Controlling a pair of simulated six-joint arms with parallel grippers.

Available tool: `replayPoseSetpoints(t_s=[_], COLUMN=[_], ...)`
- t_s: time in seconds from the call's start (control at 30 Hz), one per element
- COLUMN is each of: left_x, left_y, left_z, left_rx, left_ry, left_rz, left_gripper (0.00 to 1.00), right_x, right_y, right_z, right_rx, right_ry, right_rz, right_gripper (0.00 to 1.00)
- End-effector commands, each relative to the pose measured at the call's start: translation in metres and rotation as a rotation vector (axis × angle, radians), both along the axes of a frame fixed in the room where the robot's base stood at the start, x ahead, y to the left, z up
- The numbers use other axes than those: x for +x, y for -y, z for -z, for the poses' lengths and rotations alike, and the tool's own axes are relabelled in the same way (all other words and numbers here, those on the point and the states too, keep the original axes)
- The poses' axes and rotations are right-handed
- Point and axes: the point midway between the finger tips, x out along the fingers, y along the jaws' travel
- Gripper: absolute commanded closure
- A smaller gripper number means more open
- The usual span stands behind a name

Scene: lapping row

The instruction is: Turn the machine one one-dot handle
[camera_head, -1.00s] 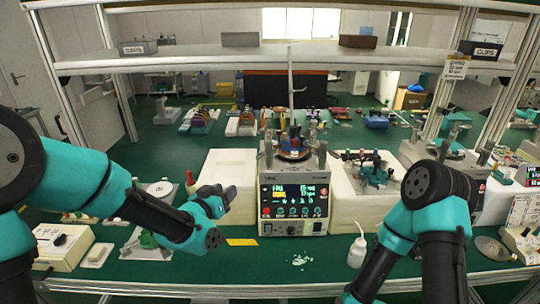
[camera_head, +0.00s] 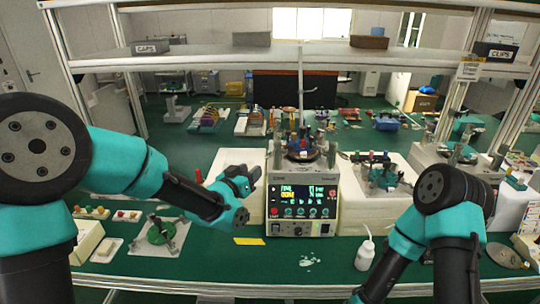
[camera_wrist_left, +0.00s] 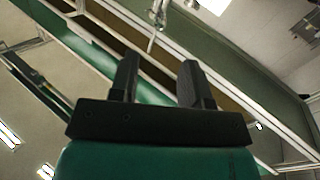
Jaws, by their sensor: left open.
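A lapping machine (camera_head: 303,187) with a lit screen and a row of round knobs stands at the centre of the green bench. A round plate (camera_head: 303,152) with coloured parts sits on its top. I cannot make out dots on any handle, nor which machine is number one. My left gripper (camera_head: 253,177) is just left of this machine's front and appears apart from it. In the left wrist view, the left gripper (camera_wrist_left: 160,82) has its two black fingers apart with nothing between them. My right gripper is out of view; only its arm shows.
White blocks flank the machine; the right one carries a fixture with coloured knobs (camera_head: 380,170). A white squeeze bottle (camera_head: 365,253) and a yellow card (camera_head: 249,241) are on the bench. A shelf (camera_head: 300,58) spans above. The front bench middle is mostly clear.

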Motion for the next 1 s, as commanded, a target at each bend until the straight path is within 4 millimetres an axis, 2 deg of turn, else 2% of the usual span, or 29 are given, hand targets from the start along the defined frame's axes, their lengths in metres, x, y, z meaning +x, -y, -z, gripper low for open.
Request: replayPoseSetpoints(t_s=[0.6,0.8,1.0], left_x=[0.089,0.101,0.102], left_y=[0.052,0.059,0.059], left_z=[0.001,0.001,0.0], left_rx=[-0.001,0.0,0.0], left_ry=[-0.001,-0.002,-0.002], left_rz=[-0.001,-0.001,-0.001], left_gripper=[0.57,0.57,0.57], right_x=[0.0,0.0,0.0], right_y=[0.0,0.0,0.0], right_z=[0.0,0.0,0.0], right_rx=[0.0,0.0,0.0], right_ry=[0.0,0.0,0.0], right_rz=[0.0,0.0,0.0], right_gripper=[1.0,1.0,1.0])
